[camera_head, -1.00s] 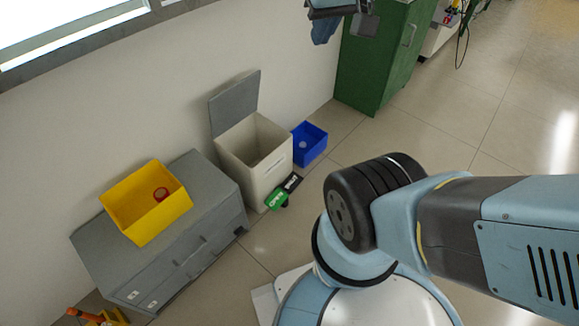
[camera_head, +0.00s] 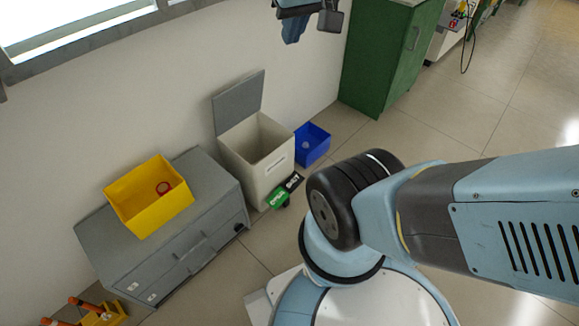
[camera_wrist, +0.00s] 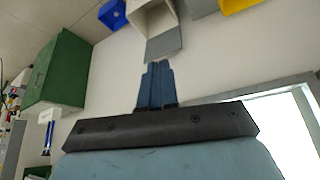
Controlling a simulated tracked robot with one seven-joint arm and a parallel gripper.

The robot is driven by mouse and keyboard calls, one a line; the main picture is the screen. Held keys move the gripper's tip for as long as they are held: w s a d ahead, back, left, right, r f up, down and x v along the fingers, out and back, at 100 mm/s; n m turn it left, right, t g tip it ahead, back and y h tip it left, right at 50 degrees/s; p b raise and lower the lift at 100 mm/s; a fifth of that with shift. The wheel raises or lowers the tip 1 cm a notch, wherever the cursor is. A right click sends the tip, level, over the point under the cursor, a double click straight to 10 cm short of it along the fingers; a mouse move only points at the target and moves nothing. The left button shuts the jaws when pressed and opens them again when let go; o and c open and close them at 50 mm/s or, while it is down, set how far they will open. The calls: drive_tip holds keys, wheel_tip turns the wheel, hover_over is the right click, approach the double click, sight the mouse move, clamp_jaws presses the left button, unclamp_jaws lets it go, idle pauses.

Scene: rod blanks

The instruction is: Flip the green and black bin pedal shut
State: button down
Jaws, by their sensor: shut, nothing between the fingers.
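The bin (camera_head: 262,160) is a cream box against the wall, with its grey lid (camera_head: 238,104) standing up. The pedal (camera_head: 285,191), half green and half black with lettering on each half, sticks out low at the bin's front. My gripper (camera_wrist: 156,68) is shut and empty in the wrist view, well apart from the bin. Part of it shows at the top edge of the head view, high above the floor. In the wrist view the bin (camera_wrist: 150,24) and its lid (camera_wrist: 164,43) appear upside down, and the pedal cannot be made out.
A blue bin (camera_head: 312,146) stands right of the cream bin. A grey drawer cabinet (camera_head: 92,225) with a yellow bin (camera_head: 150,221) on it stands to the left. A green cabinet (camera_head: 375,62) is at the back. The tiled floor before the pedal is partly clear.

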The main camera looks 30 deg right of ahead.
drive_tip(key=w+d+f+g, duration=0.1)
drive_tip(key=w+d+f, duration=0.15)
drive_tip(key=w, duration=0.55)
drive_tip(key=w+d+f+h, duration=0.1)
drive_tip(key=w+f, duration=0.2)
drive_tip(key=w, duration=0.5)
drive_tip(key=w+d+f+g, duration=0.1)
drive_tip(key=w+f, duration=0.2)
drive_tip(key=w, duration=0.5)
drive_tip(key=w+d+f+h, duration=0.1)
drive_tip(key=w+d+f, duration=0.2)
drive_tip(key=w+f, duration=0.6)
drive_tip(key=w+d+f, duration=0.3)
drive_tip(key=w+f, duration=0.3)
drive_tip(key=f, duration=0.7)
drive_tip(key=w+d+f+n+g, duration=0.1)
drive_tip(key=d+f, duration=0.1)
drive_tip(key=f, duration=1.1)
drive_tip(key=w+d+f+n+g, duration=0.1)
drive_tip(key=d+f, duration=0.2)
drive_tip(key=f, duration=1.1)
drive_tip(key=s+d+f+n, duration=0.1)
drive_tip(key=s+f, duration=0.3)
drive_tip(key=f, duration=0.9)
drive_tip(key=s+d+f+n, duration=0.1)
drive_tip(key=s+f, duration=0.4)
drive_tip(key=f, duration=0.7)
drive_tip(key=shift+s+f+g, duration=0.15)
drive_tip(key=shift+f+g, duration=0.25)
drive_tip(key=shift+d+f, duration=0.1)
